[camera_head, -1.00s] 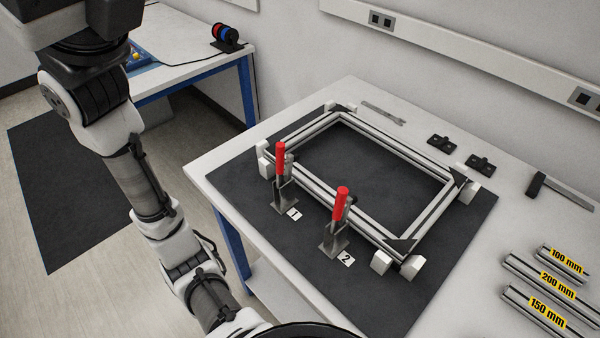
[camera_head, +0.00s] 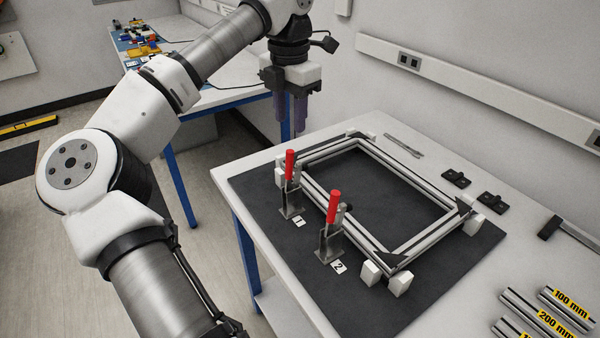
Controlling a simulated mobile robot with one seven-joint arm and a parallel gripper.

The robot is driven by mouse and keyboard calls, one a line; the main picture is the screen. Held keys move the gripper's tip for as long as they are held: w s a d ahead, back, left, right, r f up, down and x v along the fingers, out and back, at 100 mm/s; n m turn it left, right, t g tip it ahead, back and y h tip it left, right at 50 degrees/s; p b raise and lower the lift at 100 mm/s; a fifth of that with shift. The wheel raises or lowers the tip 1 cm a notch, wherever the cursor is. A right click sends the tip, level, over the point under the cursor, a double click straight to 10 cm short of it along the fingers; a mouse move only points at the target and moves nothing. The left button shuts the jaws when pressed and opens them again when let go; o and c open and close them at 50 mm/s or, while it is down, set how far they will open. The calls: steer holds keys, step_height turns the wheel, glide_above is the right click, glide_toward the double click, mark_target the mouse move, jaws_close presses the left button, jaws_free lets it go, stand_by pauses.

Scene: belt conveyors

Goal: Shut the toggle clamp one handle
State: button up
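Toggle clamp one (camera_head: 291,195) stands at the left front side of the aluminium frame, beside the label "1" (camera_head: 299,221). Its red handle (camera_head: 290,164) points straight up. Toggle clamp two (camera_head: 329,240), beside the label "2" (camera_head: 338,267), also has its red handle (camera_head: 334,206) upright. My gripper (camera_head: 290,128) hangs pointing down, above and behind clamp one in the picture, apart from it. Its two purple fingers are spread with a gap between them and nothing in it.
The aluminium frame (camera_head: 425,178) lies on a dark mat (camera_head: 262,242) between white corner blocks. A wrench (camera_head: 404,146), black brackets (camera_head: 456,178) and labelled profiles (camera_head: 553,318) lie around it. A second table (camera_head: 215,98) stands behind at the left.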

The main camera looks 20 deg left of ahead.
mark_target(289, 169)
steer(key=shift+a+f, duration=0.2)
steer(key=shift+f, duration=0.05)
step_height(289, 169, down, 13)
steer(key=p, duration=0.3)
steer(key=shift+f+p, duration=0.15)
steer(key=shift+p, duration=0.15)
jaws_close()
